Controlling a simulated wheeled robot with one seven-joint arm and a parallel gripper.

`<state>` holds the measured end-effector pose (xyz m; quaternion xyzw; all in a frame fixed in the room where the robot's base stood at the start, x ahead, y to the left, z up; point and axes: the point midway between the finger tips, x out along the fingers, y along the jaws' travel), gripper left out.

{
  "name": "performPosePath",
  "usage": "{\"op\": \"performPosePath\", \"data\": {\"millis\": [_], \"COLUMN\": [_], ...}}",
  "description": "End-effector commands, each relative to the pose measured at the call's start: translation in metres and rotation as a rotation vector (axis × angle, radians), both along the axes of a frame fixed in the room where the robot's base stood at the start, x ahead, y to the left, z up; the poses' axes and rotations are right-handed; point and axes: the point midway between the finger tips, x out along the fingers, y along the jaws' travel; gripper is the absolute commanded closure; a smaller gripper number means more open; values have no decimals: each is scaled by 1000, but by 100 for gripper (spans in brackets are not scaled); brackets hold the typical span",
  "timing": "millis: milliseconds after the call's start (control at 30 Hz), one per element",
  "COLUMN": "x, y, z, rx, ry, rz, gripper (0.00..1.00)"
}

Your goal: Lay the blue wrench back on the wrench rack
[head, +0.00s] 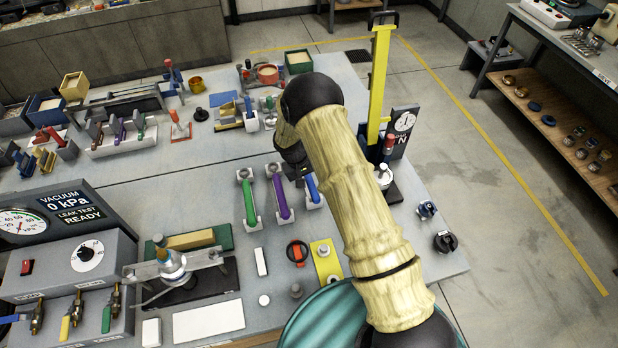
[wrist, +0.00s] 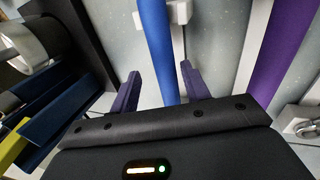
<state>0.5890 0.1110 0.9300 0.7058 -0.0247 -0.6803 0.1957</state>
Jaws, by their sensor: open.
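The blue wrench (head: 313,188) lies at the right end of a row beside the purple wrench (head: 278,191) and the green wrench (head: 249,199). Pale end holders at the green wrench's lower end (head: 253,223) and along the row look like the wrench rack. In the wrist view the blue wrench (wrist: 157,45) runs between the two purple fingers of my gripper (wrist: 160,88), with gaps on both sides. My gripper is open; in the head view it is mostly hidden behind my arm. The blue wrench's far end meets a white holder (wrist: 179,12).
The purple wrench (wrist: 283,55) is close on the right in the wrist view. A yellow post (head: 378,85) and a dial stand (head: 402,130) rise to the right. An orange-black knob (head: 297,252) and a yellow plate (head: 325,262) sit in front.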

Motion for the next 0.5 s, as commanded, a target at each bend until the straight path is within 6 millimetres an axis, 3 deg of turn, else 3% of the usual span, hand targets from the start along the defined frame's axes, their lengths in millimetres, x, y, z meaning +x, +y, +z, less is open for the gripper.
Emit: {"op": "performPosePath", "data": {"millis": [267,500], "x": [0,-3], "y": [7,18], "z": [10,45], "rx": [2,2], "ry": [-2,-4], "rz": [5,6], "gripper": [53,53]}}
